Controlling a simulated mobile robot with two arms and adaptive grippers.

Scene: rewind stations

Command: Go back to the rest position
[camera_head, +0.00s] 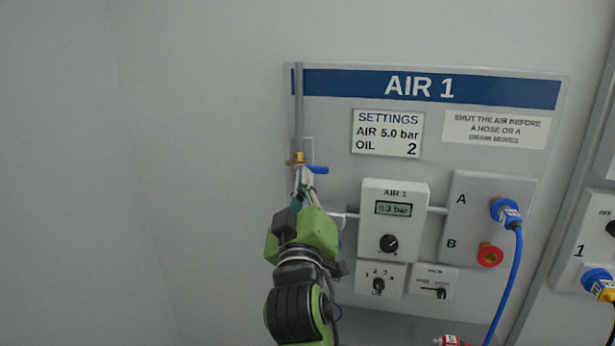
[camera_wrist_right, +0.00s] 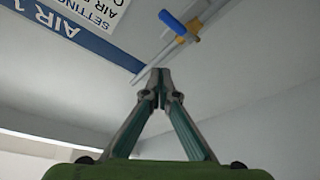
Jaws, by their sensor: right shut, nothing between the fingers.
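My right gripper (camera_head: 303,180) is in front of the left part of the AIR 1 panel (camera_head: 330,80), just below the brass valve with its blue handle (camera_head: 318,170). In the right wrist view its fingers (camera_wrist_right: 160,78) are shut with nothing between them. There the blue handle (camera_wrist_right: 172,22) and the grey pipe (camera_wrist_right: 155,65) lie beyond the fingertips; I cannot tell whether the fingers touch the pipe. My left gripper is in neither view.
A blue plug (camera_head: 506,212) with a hose sits at A, a red-capped port (camera_head: 490,255) at B. Another panel (camera_head: 590,235) stands at the right. The wall at left is bare.

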